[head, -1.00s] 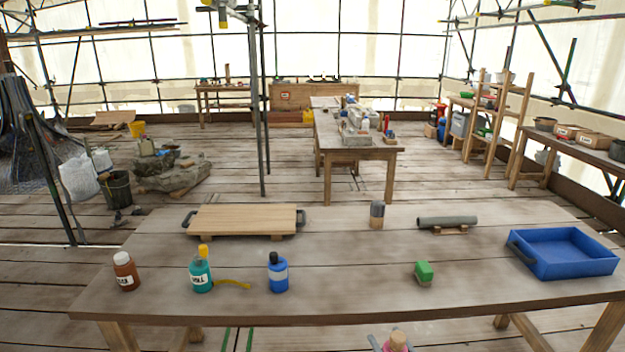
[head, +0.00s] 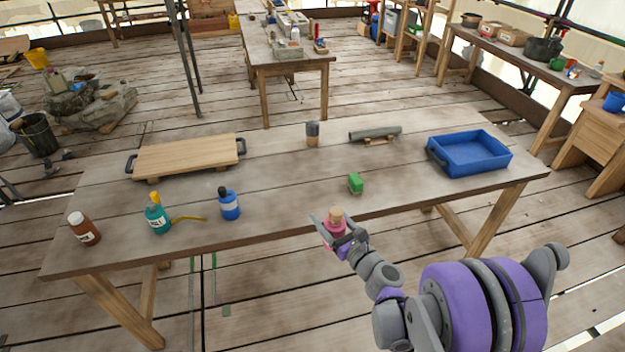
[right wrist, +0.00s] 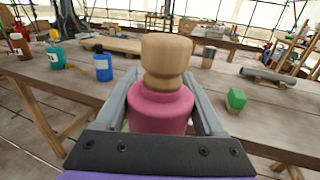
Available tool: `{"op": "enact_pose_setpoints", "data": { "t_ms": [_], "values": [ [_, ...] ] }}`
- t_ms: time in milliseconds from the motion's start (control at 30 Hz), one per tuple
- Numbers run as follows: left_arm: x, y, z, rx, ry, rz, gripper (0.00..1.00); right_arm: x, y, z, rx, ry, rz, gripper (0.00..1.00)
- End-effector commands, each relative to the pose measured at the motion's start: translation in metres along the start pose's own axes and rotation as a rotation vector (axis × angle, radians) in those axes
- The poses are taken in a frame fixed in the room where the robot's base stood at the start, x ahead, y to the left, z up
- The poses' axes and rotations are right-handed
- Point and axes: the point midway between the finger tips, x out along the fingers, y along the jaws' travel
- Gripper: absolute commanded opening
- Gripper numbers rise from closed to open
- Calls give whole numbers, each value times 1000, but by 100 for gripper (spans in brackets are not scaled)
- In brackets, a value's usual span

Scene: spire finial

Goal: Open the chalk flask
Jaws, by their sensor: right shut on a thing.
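A pink flask (right wrist: 160,108) with a wooden stopper (right wrist: 166,60) seated in its neck stands upright between the fingers of my right gripper (head: 337,232). The gripper is shut around the flask body and the stopper is clear above the fingers. The flask also shows in the head view (head: 335,229), held at the table's front edge. No label on it is visible, so I cannot read whether it is the chalk flask. My left gripper is not in view.
The table (head: 270,205) holds a brown bottle (head: 84,229), teal bottle (head: 157,217), blue bottle (head: 229,205), wooden board (head: 188,157), dark-topped cylinder (head: 312,134), green block (head: 355,183), grey tube (head: 375,133) and blue tray (head: 470,154). The front middle is mostly clear.

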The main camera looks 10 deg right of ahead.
Motion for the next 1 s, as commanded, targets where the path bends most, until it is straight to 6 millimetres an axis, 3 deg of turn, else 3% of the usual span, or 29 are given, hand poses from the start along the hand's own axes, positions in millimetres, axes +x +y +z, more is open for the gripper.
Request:
{"op": "enact_pose_setpoints", "data": {
  "t_ms": [167,533,767,933,1000],
  "values": [
    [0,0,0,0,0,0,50,9,21,-25,-1,1,118,0],
    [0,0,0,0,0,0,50,32,90,-96,0,4,485,0],
    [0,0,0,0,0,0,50,41,118,-123,-1,4,635,0],
    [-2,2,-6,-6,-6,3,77,42,125,-130,-1,4,672,0],
    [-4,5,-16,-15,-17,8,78,42,125,-130,-1,4,675,0]
  ]
}}
